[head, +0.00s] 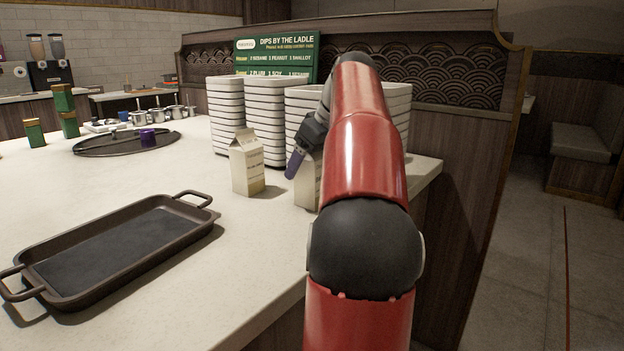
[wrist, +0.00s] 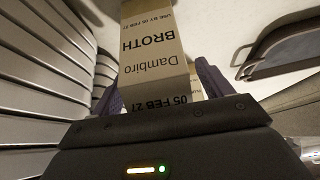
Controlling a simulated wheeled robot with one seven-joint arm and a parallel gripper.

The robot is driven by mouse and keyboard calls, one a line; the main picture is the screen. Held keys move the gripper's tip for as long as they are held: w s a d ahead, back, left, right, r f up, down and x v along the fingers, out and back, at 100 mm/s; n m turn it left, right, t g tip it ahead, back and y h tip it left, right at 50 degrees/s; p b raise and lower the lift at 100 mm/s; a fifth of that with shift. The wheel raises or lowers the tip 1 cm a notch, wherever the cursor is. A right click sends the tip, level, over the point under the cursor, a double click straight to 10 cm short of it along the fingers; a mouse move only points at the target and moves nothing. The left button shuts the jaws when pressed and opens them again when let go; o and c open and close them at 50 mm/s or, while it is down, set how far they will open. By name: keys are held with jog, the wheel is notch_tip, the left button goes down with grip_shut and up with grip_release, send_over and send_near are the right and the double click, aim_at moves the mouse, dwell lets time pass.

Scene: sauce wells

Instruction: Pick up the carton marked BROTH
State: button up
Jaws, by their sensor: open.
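A beige carton marked BROTH (wrist: 152,50) shows in the wrist view, its lettering upside down. My gripper (wrist: 158,82) is open, its purple fingers on either side of this carton in that picture; whether they touch it I cannot tell. In the head view two cartons stand on the counter: a left one (head: 247,165), fully in sight, and a right one (head: 306,186), partly hidden by my arm. Their lettering is too small to read there. My gripper (head: 294,163) is by the right carton's top, tilted down; only one purple finger shows clearly.
Tall stacks of white dishes (head: 265,120) stand close behind the cartons. A dark two-handled tray (head: 110,255) lies in front left. The counter between the trays is clear.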

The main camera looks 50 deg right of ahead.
jog(key=shift+c, duration=0.2)
jog(key=c, duration=1.2)
jog(key=shift+c, duration=1)
jog(key=shift+r, duration=0.15)
